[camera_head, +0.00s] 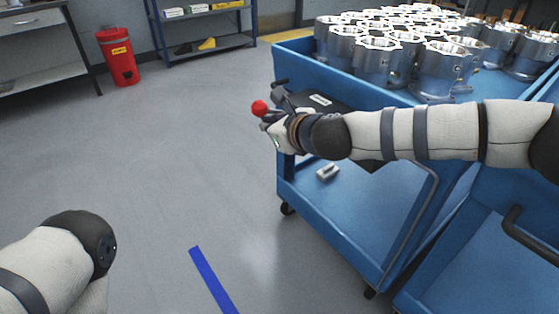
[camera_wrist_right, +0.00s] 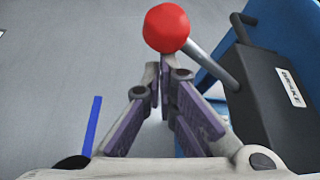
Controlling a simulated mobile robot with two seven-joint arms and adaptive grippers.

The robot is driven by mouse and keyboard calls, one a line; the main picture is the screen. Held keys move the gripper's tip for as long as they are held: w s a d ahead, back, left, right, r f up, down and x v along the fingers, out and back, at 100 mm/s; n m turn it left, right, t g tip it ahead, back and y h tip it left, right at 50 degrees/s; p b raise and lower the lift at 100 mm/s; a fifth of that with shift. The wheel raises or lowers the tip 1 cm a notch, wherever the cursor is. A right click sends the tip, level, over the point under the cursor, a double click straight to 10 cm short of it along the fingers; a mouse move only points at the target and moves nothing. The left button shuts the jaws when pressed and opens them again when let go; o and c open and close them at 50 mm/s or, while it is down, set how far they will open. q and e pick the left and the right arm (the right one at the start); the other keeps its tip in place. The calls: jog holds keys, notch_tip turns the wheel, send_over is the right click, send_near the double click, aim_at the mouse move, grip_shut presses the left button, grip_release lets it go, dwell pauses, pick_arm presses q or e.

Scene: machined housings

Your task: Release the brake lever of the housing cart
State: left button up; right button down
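The brake lever's red ball knob (camera_head: 260,108) stands out from the left end of the blue housing cart (camera_head: 295,60). In the right wrist view the knob (camera_wrist_right: 167,27) sits on a grey rod that runs to a dark box labelled BRAKE (camera_wrist_right: 290,88). I cannot tell whether the tips touch the knob. My left gripper is out of view; only part of my left arm shows at bottom left.
Many machined metal housings (camera_head: 380,55) stand on the cart's top. A small grey part (camera_head: 327,172) lies on its lower shelf. Another blue cart (camera_head: 480,260) is at the lower right. A red bin (camera_head: 119,56) and shelving stand at the back. The floor at left is clear, with blue tape.

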notch_tip(320, 180, down, 5)
jog(key=b, duration=0.3)
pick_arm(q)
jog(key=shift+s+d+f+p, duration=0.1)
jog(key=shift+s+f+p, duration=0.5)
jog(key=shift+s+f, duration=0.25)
pick_arm(e)
jog(key=v, duration=1)
jog(key=shift+d+r, duration=0.55)
